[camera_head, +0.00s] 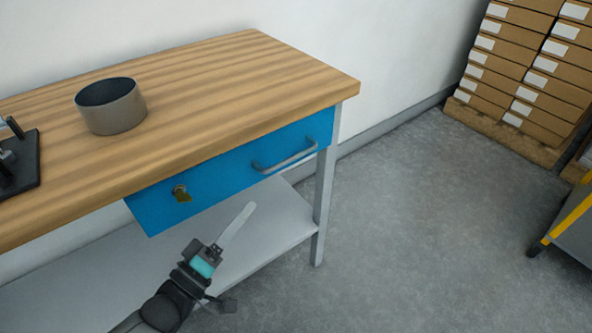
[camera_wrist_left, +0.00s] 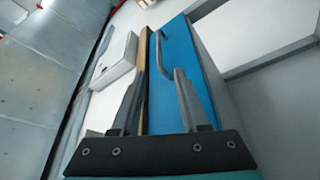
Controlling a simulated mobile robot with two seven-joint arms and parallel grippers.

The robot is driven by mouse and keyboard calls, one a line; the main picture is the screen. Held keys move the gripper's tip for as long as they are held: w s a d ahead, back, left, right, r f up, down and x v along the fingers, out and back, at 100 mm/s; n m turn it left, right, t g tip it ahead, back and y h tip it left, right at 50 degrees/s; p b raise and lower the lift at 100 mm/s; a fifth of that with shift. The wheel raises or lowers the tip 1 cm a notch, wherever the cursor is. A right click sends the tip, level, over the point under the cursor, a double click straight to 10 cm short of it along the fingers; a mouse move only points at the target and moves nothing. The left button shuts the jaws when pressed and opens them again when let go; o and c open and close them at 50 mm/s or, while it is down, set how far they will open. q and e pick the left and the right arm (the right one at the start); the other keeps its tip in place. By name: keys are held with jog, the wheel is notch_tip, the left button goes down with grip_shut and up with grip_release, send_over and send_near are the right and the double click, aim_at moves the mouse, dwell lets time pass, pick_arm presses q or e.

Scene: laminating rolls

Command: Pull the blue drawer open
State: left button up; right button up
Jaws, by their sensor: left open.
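The blue drawer (camera_head: 226,172) sits under the wooden top, its front flush with the table frame, so it looks shut. My left gripper (camera_head: 244,217) is open and empty, in front of and below the drawer, apart from the handle. In the left wrist view, the blue front (camera_wrist_left: 178,45) and the handle (camera_wrist_left: 161,52) show ahead, with the handle lying between the open fingers in the picture. My right gripper is not in view.
A grey round container (camera_head: 117,110) and a black device (camera_head: 20,172) stand on the wooden table (camera_head: 230,80). A lower shelf (camera_head: 275,225) lies beneath the drawer. Stacked cardboard boxes (camera_head: 525,75) stand at the back right.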

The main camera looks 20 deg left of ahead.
aim_at(288, 158)
pick_arm(q)
jog(key=b+x, duration=0.4)
jog(key=x, duration=0.9)
jog(key=shift+w+d+r, duration=0.1)
jog(key=shift+x, duration=0.9)
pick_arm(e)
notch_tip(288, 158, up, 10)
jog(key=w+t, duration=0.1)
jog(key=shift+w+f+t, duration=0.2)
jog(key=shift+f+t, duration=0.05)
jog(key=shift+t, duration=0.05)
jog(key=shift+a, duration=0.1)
pick_arm(q)
grip_shut()
